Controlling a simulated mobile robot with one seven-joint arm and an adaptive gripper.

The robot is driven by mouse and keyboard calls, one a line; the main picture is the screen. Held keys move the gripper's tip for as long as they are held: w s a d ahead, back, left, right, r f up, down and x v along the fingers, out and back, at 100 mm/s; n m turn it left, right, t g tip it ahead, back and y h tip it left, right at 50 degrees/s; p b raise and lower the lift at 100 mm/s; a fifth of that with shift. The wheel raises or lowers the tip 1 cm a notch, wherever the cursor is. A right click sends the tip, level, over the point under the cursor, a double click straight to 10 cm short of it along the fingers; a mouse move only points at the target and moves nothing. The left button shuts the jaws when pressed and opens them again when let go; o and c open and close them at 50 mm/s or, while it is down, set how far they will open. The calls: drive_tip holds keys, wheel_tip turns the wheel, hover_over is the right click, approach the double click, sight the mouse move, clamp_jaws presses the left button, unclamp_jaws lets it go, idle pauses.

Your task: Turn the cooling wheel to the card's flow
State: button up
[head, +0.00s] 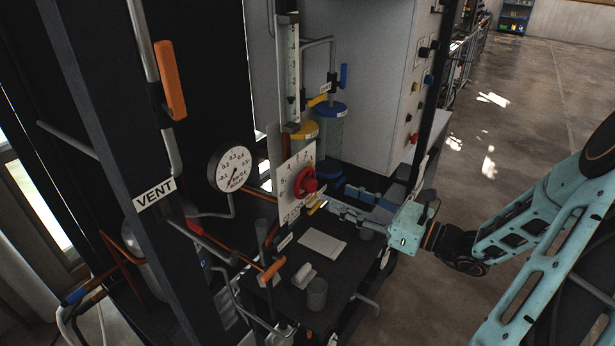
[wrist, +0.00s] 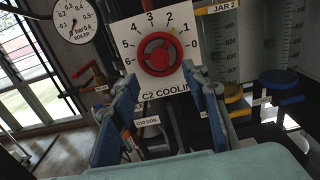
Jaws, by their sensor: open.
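The red cooling wheel (head: 306,181) sits on a white dial plate (wrist: 136,68) marked 0 to 6 and labelled C2 COOLING. It shows face-on in the wrist view (wrist: 159,55). A small orange mark by its upper right rim lies near 1 and 2; I cannot tell its exact reading. My gripper (wrist: 168,90) is open and empty, its blue fingers pointing at the plate, left and right of the wheel's lower part. In the head view my gripper (head: 322,207) is just below and right of the wheel. A white sheet (head: 322,244), perhaps the card, lies on the bench, unreadable.
A round boiler gauge (head: 231,168) is left of the plate. Jars with yellow (head: 304,130) and blue (head: 331,109) lids stand behind. An orange-handled valve (head: 271,270) and grey cup (head: 316,294) are at the front. Open floor (head: 480,200) lies right.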

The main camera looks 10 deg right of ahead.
sight(314, 186)
drive_tip(key=b+x, duration=0.2)
drive_tip(key=x, duration=0.6)
drive_tip(key=shift+f+b, duration=0.15)
drive_tip(key=shift+b, duration=0.15)
drive_tip(key=shift+w+a+r, duration=0.35)
drive_tip(key=shift+w+a, duration=0.15)
drive_tip(key=shift+a, duration=0.1)
